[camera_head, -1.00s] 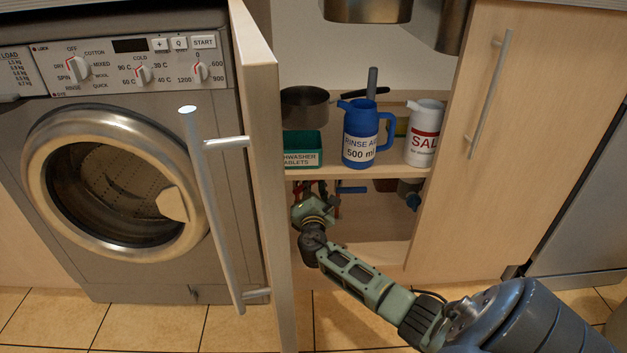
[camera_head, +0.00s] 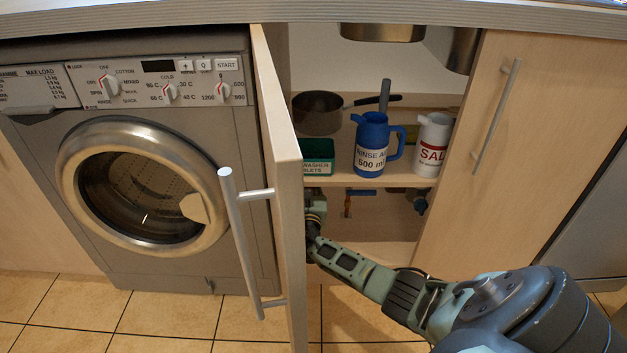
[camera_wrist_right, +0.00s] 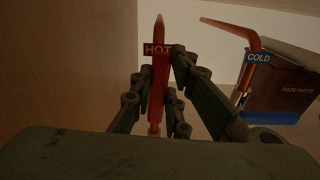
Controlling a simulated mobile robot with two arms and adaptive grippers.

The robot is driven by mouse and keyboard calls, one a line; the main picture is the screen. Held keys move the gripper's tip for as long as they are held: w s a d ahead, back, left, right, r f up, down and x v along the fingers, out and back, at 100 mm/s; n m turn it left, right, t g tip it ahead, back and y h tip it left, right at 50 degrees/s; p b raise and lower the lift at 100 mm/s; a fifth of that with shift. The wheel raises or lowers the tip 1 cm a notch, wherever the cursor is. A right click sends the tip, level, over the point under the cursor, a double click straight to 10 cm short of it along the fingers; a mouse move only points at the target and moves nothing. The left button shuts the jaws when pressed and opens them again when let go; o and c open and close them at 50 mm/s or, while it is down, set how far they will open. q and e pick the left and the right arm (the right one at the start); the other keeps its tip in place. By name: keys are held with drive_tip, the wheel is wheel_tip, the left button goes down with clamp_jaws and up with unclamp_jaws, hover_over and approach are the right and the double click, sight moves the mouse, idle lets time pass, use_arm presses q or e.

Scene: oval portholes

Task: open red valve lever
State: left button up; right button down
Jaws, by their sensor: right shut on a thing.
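The red valve lever (camera_wrist_right: 158,82) stands upright in the right wrist view, beside a small HOT tag (camera_wrist_right: 157,49). My right gripper (camera_wrist_right: 161,96) has its fingers on both sides of the lever and is shut on it. In the head view my right gripper (camera_head: 316,208) is inside the lower cabinet, partly hidden behind the open door; the red lever is not visible there. My left gripper is in neither view.
The open cabinet door (camera_head: 283,180) stands close left of my gripper. A shelf (camera_head: 350,180) with a blue jug (camera_head: 371,150) is above. To the right are a COLD-tagged pipe (camera_wrist_right: 250,40), a blue lever (camera_wrist_right: 270,117) and a food waste bin (camera_wrist_right: 290,85).

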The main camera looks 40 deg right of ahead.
drive_tip(key=shift+w+a+f+n, duration=0.15)
drive_tip(key=shift+a+n, duration=0.1)
drive_tip(key=shift+n, duration=0.25)
drive_tip(key=c, duration=1.7)
unclamp_jaws()
drive_tip(key=v, duration=0.7)
drive_tip(key=shift+a, duration=0.15)
drive_tip(key=shift+s, duration=0.25)
